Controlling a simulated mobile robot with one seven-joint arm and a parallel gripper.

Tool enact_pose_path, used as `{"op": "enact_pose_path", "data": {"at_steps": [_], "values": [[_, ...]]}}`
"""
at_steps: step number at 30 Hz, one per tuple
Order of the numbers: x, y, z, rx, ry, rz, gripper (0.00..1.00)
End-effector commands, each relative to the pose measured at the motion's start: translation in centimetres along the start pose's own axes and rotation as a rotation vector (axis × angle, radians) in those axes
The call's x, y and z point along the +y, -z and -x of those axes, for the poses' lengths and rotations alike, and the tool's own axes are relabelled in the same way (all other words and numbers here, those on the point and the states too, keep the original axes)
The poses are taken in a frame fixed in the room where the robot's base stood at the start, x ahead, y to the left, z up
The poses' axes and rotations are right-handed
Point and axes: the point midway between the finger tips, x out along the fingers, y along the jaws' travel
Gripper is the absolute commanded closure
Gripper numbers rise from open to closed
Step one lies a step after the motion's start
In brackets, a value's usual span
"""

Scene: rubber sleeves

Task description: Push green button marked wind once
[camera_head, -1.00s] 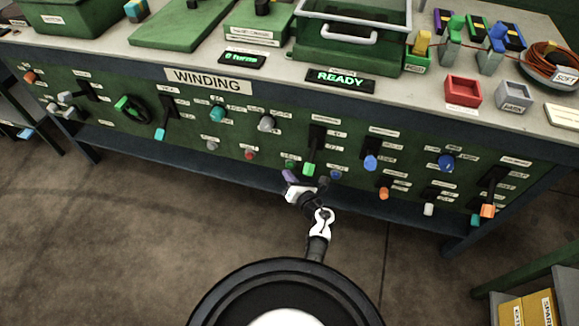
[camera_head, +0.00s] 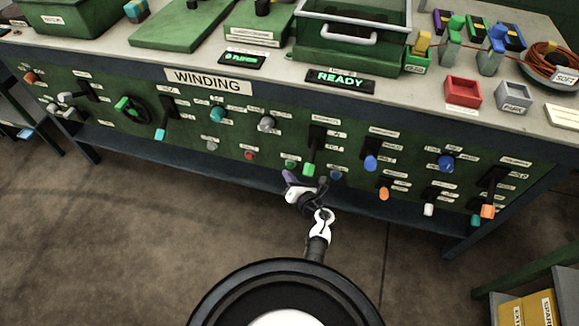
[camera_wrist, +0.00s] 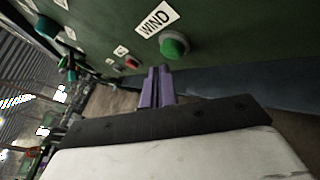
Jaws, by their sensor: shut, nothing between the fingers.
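The green button (camera_wrist: 174,46) is a round green cap in a pale ring on the green panel, beside the white WIND label (camera_wrist: 157,20). In the head view the green button (camera_head: 290,163) sits low on the panel, just above my gripper. My gripper (camera_wrist: 158,70) has purple fingers that are shut together and empty. In the wrist view the fingertips lie just below and left of the button, with a small gap in the picture. In the head view my gripper (camera_head: 289,177) is in front of the panel's lower edge; I cannot tell the exact distance.
A red button (camera_wrist: 132,62) is left of the green one in the wrist view. A lever with a green handle (camera_head: 309,169) and a blue knob (camera_head: 336,175) are close right of my gripper. The READY display (camera_head: 340,80) is lit above. Open floor lies in front.

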Motion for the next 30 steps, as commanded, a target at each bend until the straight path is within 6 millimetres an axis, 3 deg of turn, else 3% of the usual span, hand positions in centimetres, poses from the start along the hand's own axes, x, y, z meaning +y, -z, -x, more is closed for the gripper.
{"op": "enact_pose_path", "data": {"at_steps": [30], "values": [[-0.41,-0.35,-0.51,-0.001,0.000,0.000,1.00]]}}
